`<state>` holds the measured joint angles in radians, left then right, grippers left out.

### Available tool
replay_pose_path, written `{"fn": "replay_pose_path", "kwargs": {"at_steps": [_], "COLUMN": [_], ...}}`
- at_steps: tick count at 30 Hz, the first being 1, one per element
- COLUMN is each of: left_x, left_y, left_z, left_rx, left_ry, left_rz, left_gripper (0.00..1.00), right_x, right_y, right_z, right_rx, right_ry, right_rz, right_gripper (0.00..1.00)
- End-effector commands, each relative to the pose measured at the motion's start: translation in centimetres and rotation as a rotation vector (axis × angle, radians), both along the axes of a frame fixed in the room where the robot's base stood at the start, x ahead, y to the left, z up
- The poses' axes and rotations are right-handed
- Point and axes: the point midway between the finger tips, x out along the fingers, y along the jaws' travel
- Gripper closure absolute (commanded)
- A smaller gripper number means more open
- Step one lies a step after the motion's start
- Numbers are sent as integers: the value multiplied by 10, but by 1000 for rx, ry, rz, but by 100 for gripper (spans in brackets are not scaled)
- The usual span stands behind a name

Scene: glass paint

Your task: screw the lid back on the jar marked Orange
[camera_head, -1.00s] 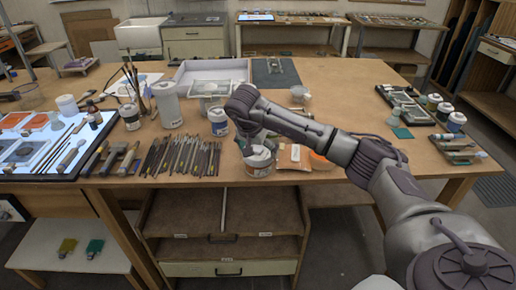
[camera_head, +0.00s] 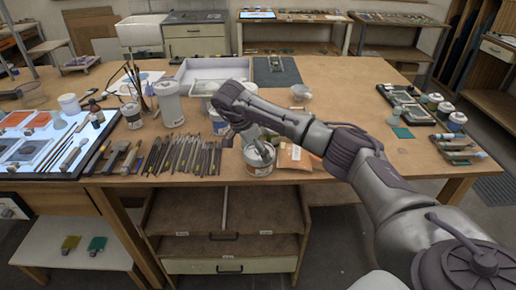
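A white jar with a dark label band (camera_head: 259,168) stands upright near the front edge of the table; its lettering is too small to read. My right gripper (camera_head: 262,150) points down at the top of this jar, and its fingertips overlap the rim in the picture. I cannot tell whether the fingers touch the jar, hold a lid, or are open or shut. No separate lid is clearly visible; my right arm covers the table just right of the jar. My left gripper is not in view.
An orange packet (camera_head: 294,157) lies close to the jar's right. Several brushes and tools (camera_head: 185,155) lie to its left. Another jar (camera_head: 218,122) and a tall grey canister (camera_head: 168,104) stand behind them. The table's middle right (camera_head: 350,100) is clear.

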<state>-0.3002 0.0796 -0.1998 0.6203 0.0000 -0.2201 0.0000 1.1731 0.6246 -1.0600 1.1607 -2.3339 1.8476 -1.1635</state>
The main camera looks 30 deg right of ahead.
Motion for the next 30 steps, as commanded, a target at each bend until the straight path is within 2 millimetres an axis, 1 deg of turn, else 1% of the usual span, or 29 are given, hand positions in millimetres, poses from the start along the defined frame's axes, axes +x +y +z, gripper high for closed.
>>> {"fn": "replay_pose_path", "kwargs": {"at_steps": [1,3,6,17,21,23,25,30], "left_x": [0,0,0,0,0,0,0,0], "left_y": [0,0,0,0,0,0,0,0], "left_z": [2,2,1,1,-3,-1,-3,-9], "left_rx": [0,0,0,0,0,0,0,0], "left_ry": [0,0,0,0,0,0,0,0], "left_rz": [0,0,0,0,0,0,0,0], "left_gripper": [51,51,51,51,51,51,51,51], "right_x": [0,1,1,1,3,2,3,3], "right_y": [1,1,0,0,-1,-1,-1,-2], "right_z": [0,0,-1,-1,-1,-1,-1,-3], "right_rx": [-1,0,-1,-1,1,1,2,0], "right_ry": [6,6,5,3,3,1,2,2], "right_rz": [-83,-182,-268,-313,-490,-480,-521,-722], "right_gripper": [27,27,27,27,27,27,27,27]}}
